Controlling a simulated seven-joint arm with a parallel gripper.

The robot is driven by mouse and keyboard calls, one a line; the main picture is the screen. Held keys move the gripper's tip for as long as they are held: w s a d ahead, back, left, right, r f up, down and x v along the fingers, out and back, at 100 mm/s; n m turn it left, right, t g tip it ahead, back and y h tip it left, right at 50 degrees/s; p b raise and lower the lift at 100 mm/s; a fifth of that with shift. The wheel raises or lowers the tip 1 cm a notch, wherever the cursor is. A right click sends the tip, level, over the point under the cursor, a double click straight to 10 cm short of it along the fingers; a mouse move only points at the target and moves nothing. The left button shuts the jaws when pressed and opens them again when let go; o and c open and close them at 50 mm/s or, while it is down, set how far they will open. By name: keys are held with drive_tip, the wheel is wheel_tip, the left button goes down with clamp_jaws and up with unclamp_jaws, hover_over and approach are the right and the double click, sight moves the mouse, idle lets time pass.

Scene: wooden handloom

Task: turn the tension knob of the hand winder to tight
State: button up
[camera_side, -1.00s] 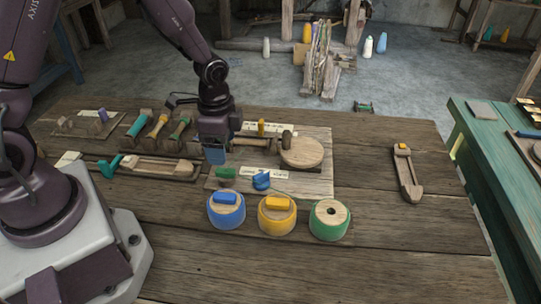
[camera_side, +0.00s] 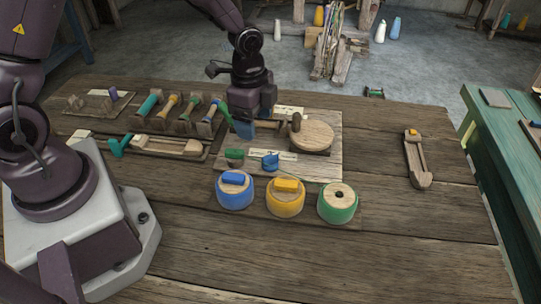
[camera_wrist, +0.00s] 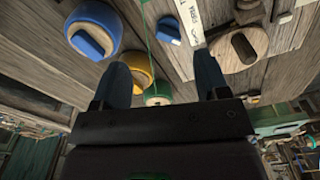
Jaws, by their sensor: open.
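The hand winder appears to be the wooden board (camera_side: 328,170) with a round wooden disc (camera_side: 306,137), an upright peg (camera_side: 296,122) and two pale label strips. A blue knob (camera_side: 270,161) stands at its front edge and shows in the wrist view (camera_wrist: 168,30) beside a label (camera_wrist: 192,22). I cannot read which one is the tension knob. My gripper (camera_side: 244,130) points down over the board's left part, behind both knobs. Its fingers are apart and empty in the wrist view (camera_wrist: 161,82).
Blue (camera_side: 235,195), yellow (camera_side: 285,201) and green (camera_side: 338,207) round pots stand before the board. A rack of bobbins (camera_side: 180,122) and a wooden shuttle (camera_side: 165,146) lie left. Another shuttle (camera_side: 417,165) lies right. The front table is clear.

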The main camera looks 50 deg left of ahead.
sight(271, 157)
wheel_tip(271, 157, up, 3)
drive_tip(key=w+d+m, duration=0.3)
drive_tip(key=m, duration=0.2)
drive_tip(key=shift+m, duration=0.9)
drive_tip(key=f, duration=1.3)
drive_tip(key=shift+s+a, duration=0.2)
drive_tip(key=shift+s, duration=0.15)
drive_tip(key=shift+r, duration=0.1)
drive_tip(key=c, duration=0.9)
